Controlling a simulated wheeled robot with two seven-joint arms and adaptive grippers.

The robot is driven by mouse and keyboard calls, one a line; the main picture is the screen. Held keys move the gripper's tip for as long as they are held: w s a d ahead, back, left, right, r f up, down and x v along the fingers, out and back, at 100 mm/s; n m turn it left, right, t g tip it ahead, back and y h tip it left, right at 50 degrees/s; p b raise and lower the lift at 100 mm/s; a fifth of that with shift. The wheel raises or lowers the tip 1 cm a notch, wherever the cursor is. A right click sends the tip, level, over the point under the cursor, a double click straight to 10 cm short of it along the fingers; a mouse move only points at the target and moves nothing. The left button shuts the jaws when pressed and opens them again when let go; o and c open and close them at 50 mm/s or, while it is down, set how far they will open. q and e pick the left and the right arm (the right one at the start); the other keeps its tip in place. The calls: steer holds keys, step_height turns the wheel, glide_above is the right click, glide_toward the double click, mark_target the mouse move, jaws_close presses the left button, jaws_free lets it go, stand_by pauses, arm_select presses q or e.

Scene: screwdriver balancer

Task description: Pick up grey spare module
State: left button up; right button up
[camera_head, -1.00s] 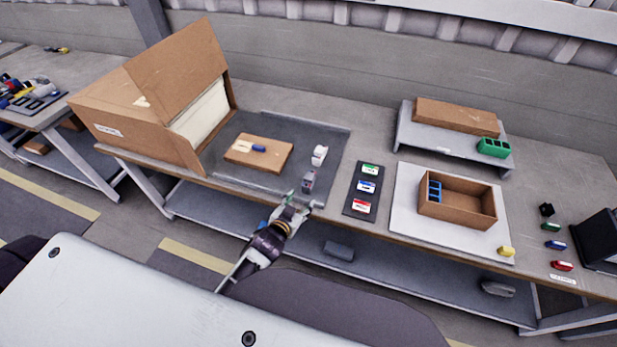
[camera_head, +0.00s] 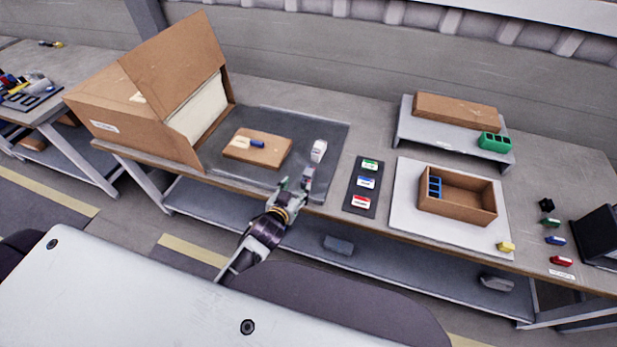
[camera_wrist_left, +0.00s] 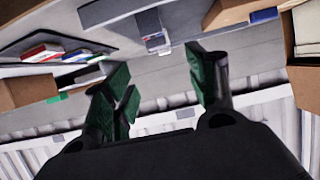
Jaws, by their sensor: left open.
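The grey module (camera_head: 309,173) lies near the front right of the dark mat (camera_head: 335,135), partly hidden by my left gripper in the head view. My left gripper (camera_head: 295,185) is open and empty at the mat's front edge, right beside the module. In the left wrist view, the green-padded fingers (camera_wrist_left: 165,85) are spread apart. The grey module (camera_wrist_left: 148,22) shows beyond them, near the top. A whiter module (camera_head: 318,150) stands just behind the grey one. I cannot tell whether a finger touches the grey module. My right gripper is out of view.
A wooden board (camera_head: 275,155) with a blue-handled screwdriver (camera_head: 257,144) lies on the mat, beside an open cardboard box (camera_head: 135,125). To the right are a dark tray (camera_head: 352,196) with green, blue and red pieces, and a brown bin (camera_head: 470,210) on a white board.

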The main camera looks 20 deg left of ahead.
mark_target(308, 172)
arm_select(q)
steer(key=shift+x, duration=4.3)
steer(key=shift+w+d+f, duration=0.1)
steer(key=shift+w+f, duration=0.05)
steer(key=shift+p+x, duration=0.5)
steer(key=shift+x, duration=1.9)
steer(key=shift+d, duration=0.1)
steer(key=c, duration=1.2)
